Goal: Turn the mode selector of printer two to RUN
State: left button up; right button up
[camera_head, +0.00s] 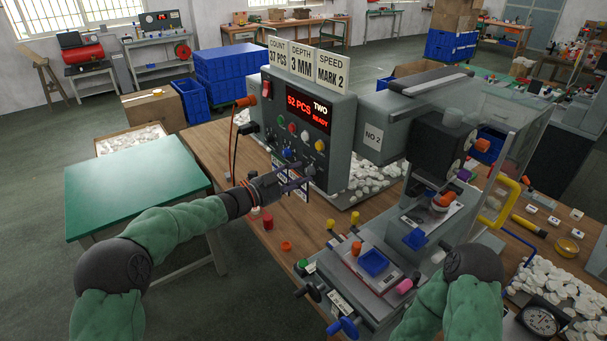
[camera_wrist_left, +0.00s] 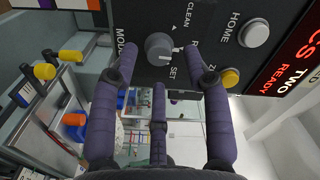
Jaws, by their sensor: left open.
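Printer two's control box (camera_head: 328,106) stands on the bench, its red display reading "52 PCS TWO READY". The mode selector, a round grey knob (camera_wrist_left: 160,47) with a white pointer mark, shows in the left wrist view. Labels CLEAN and SET and a partly hidden one beginning with R surround it. The pointer faces right in that view, toward the R label; its exact setting is unclear. My left gripper (camera_head: 306,178) is open before the panel's lower part. In the left wrist view its purple fingers (camera_wrist_left: 162,65) spread on both sides of the knob; contact is unclear. My right gripper is not in view.
A yellow button (camera_wrist_left: 230,77) and the HOME button (camera_wrist_left: 256,33) sit close beside the knob. The printer's bed with a blue tray (camera_head: 374,262) lies to the right of the gripper. A red cap (camera_head: 268,222) stands on the bench below the left gripper.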

pick_arm(q)
jog(key=v, duration=0.9)
jog(key=shift+s+a, duration=0.15)
jog(key=shift+a, duration=0.05)
